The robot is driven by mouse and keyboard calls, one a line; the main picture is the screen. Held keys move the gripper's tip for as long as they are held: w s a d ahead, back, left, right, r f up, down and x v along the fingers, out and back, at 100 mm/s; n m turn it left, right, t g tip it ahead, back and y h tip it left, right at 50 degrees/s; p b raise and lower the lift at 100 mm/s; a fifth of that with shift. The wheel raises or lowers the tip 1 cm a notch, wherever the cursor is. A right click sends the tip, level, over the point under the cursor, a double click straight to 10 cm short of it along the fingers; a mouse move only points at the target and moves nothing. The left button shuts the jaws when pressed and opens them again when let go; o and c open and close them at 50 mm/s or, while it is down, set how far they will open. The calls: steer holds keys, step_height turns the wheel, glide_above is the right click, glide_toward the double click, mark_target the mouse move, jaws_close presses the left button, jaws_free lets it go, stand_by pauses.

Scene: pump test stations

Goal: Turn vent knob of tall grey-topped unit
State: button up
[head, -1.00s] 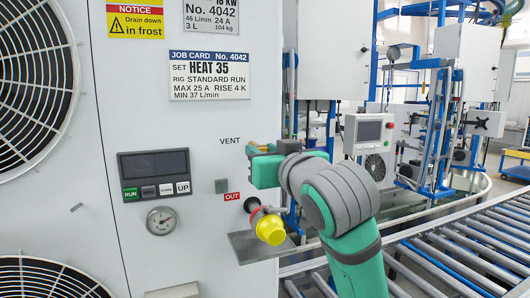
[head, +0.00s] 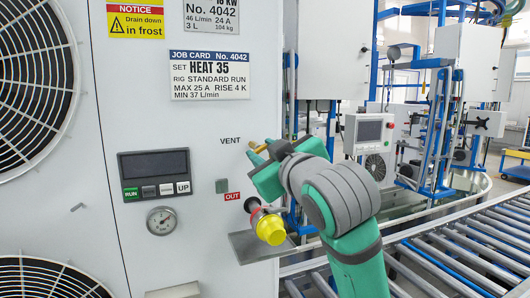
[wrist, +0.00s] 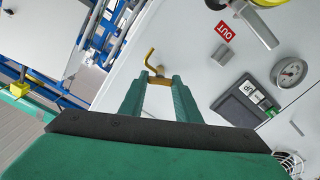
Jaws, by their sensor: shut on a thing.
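The white unit (head: 215,120) fills the left of the head view; its top is out of frame. A brass vent knob (head: 256,148) sits right of the printed word VENT. In the wrist view the brass vent knob (wrist: 159,81) lies between my fingertips, with a bent brass piece (wrist: 150,56) rising beyond it. My gripper (head: 261,158) is shut on the knob and tilted in the head view. The gripper (wrist: 160,84) shows both green fingers on either side of the knob. The fingers partly hide the knob in the head view.
Below my gripper, a yellow-capped outlet (head: 270,229) sticks out by the red OUT label (head: 232,196) above a grey shelf (head: 250,248). A control panel (head: 153,174) and gauge (head: 161,220) are to the left. A roller conveyor (head: 450,240) runs at the right.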

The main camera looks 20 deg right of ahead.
steer(key=shift+n, duration=2)
steer(key=o, duration=1)
steer(key=shift+o, duration=0.2)
steer(key=shift+s, duration=0.1)
steer(key=s, duration=1)
steer(key=shift+s+d, duration=0.2)
steer(key=shift+s, duration=0.15)
steer(key=shift+w, duration=0.15)
